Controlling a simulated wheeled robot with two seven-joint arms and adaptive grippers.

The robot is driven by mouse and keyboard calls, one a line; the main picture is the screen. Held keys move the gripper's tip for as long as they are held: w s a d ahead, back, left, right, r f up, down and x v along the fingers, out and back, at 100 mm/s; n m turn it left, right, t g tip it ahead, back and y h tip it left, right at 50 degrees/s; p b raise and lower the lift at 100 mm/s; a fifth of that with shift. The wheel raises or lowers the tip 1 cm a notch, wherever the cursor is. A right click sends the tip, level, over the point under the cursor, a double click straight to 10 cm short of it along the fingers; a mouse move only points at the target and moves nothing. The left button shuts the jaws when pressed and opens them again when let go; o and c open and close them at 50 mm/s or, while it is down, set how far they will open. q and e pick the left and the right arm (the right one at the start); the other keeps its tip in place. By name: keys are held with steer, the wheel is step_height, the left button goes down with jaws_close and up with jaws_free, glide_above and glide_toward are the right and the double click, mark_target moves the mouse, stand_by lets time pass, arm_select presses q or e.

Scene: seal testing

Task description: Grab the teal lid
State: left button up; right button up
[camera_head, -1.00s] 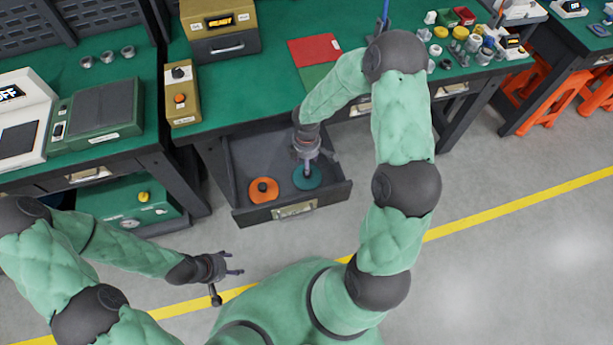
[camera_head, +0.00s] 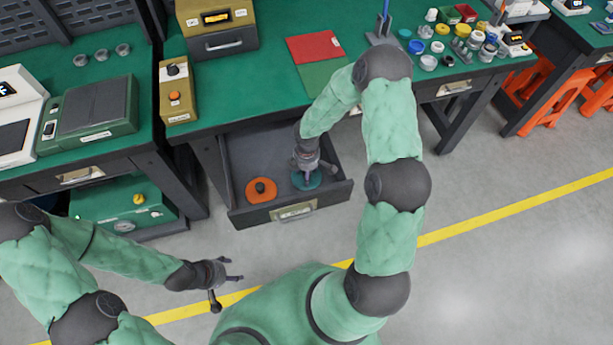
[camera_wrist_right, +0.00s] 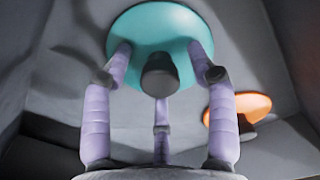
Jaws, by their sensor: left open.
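The teal lid (camera_head: 316,184) lies flat in the open drawer, partly covered by my right gripper in the head view. In the right wrist view the teal lid (camera_wrist_right: 185,28) is a round disc with a dark knob (camera_wrist_right: 158,76) in its middle. My right gripper (camera_head: 307,172) is directly over the lid. Its three fingers (camera_wrist_right: 160,66) are spread around the knob, with gaps between fingers and knob; whether the tips touch the disc I cannot tell. My left gripper (camera_head: 232,272) is open and empty, outside the drawer at lower left.
An orange lid (camera_head: 254,196) with a dark knob lies left of the teal lid in the drawer (camera_head: 239,212); it also shows in the right wrist view (camera_wrist_right: 250,104). The drawer walls stand close around both lids. The green worktop (camera_head: 262,98) is above the drawer.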

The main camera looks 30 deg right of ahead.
jaws_close()
steer(key=shift+r, duration=0.1)
